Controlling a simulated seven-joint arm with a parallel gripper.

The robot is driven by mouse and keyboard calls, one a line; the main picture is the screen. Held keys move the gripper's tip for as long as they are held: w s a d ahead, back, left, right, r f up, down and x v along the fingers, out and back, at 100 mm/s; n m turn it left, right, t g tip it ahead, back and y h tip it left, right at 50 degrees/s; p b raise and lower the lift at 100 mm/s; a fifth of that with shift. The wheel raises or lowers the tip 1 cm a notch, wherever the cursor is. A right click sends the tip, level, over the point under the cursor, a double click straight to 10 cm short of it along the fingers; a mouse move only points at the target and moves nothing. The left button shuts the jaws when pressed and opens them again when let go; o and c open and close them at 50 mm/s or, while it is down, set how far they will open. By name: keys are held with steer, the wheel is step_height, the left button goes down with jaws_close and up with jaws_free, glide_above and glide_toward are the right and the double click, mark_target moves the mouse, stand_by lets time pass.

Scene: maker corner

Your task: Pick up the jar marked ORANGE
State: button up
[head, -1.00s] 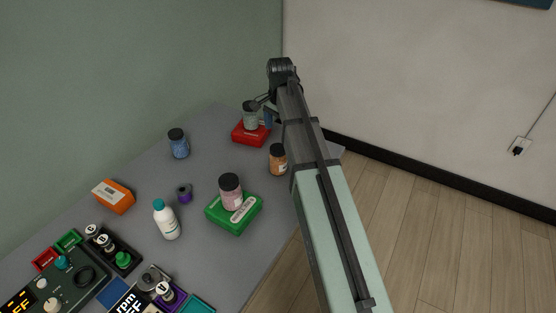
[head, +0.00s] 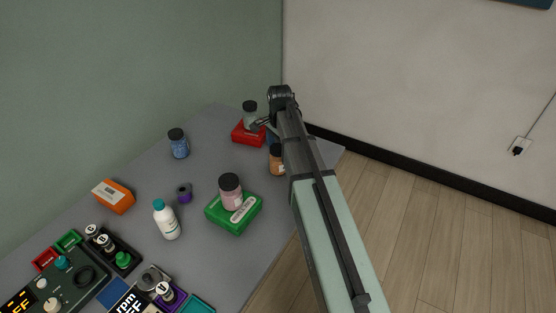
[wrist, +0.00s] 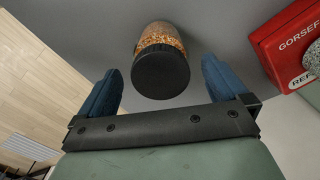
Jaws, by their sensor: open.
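A jar with orange grains and a dark lid (head: 277,161) stands on the grey table near its right edge, partly hidden by my arm. I cannot read its marking. In the wrist view its black lid (wrist: 161,72) faces me, between and just beyond the finger tips. My gripper (wrist: 162,66) is open, with a blue finger on each side of the jar and nothing held. In the head view my gripper (head: 268,129) is by the red box, above and behind the orange jar.
A grey-green jar (head: 250,113) stands on a red box (head: 246,137), close beside my gripper. A pink jar (head: 230,190) stands on a green box (head: 233,222). A blue jar (head: 179,146), white bottle (head: 167,222) and orange box (head: 114,197) stand farther left.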

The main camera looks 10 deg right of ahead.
mark_target(278, 159)
steer(key=shift+a+f, duration=0.15)
steer(key=shift+f, duration=1.2)
steer(key=shift+a+f, duration=0.1)
steer(key=shift+f, duration=1.25)
steer(key=shift+c, duration=0.3)
steer(key=c, duration=1.3)
steer(key=shift+r, duration=0.15)
